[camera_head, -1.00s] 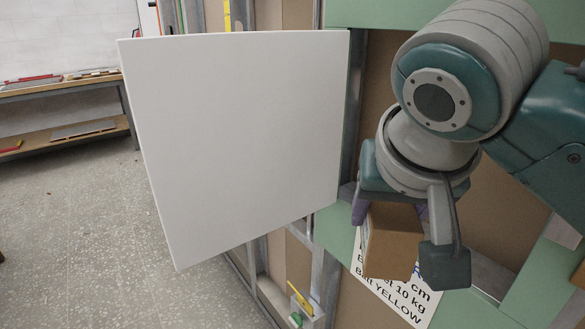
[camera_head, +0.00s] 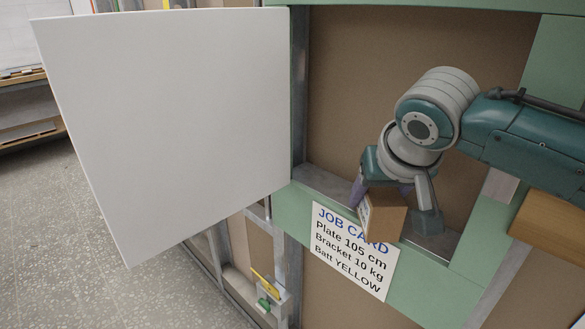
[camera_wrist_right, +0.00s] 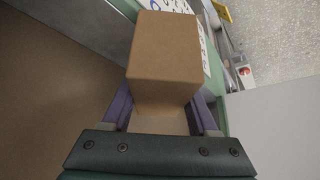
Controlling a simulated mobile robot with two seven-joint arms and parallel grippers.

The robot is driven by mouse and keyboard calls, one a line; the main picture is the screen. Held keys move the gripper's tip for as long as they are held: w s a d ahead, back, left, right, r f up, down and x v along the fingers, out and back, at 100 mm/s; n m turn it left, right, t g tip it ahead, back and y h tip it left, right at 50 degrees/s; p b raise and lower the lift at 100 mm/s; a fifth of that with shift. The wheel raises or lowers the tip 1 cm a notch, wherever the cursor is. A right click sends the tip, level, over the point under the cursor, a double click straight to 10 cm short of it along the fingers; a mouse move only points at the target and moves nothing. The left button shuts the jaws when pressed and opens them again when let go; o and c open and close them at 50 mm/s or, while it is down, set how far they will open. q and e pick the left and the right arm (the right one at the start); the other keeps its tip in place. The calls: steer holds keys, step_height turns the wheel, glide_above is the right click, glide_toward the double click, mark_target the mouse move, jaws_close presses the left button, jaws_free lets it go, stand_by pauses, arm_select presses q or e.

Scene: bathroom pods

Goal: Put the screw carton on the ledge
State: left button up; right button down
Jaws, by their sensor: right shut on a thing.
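The screw carton (camera_head: 386,218) is a small brown cardboard box with a pale label on one side. My right gripper (camera_head: 382,192) is shut on it, with its purple fingers on either side. The right wrist view also shows the carton (camera_wrist_right: 165,58) between the fingers. The ledge (camera_head: 325,182) is a grey metal strip along the bottom of the recessed brown panel. The carton is in front of the ledge in the head view; I cannot tell whether they touch. My left gripper is not in view.
A job card (camera_head: 350,250) hangs on the green board below the ledge. A large white panel (camera_head: 165,120) stands at the left, in front of the wall frame. A yellow and green item (camera_head: 266,288) sits lower down. A wooden block (camera_head: 548,228) is at the right edge.

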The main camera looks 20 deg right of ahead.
steer(key=shift+w+d+f, duration=0.1)
steer(key=shift+c, duration=0.8)
jaws_free()
steer(key=shift+f, duration=0.1)
steer(key=shift+r, duration=0.3)
steer(key=p+v, duration=0.3)
steer(key=v, duration=0.8)
steer(key=shift+s, duration=0.2)
steer(key=s+a+f+n+g+y, duration=0.1)
steer(key=s+a+f+n, duration=0.2)
steer(key=s, duration=0.7)
steer(key=s+a+f+n+g+y, duration=0.1)
steer(key=s+a+f+n, duration=0.2)
steer(key=s, duration=0.7)
steer(key=shift+s+a+f+y, duration=0.25)
steer(key=shift+a+f+y, duration=0.2)
steer(key=shift+a, duration=0.45)
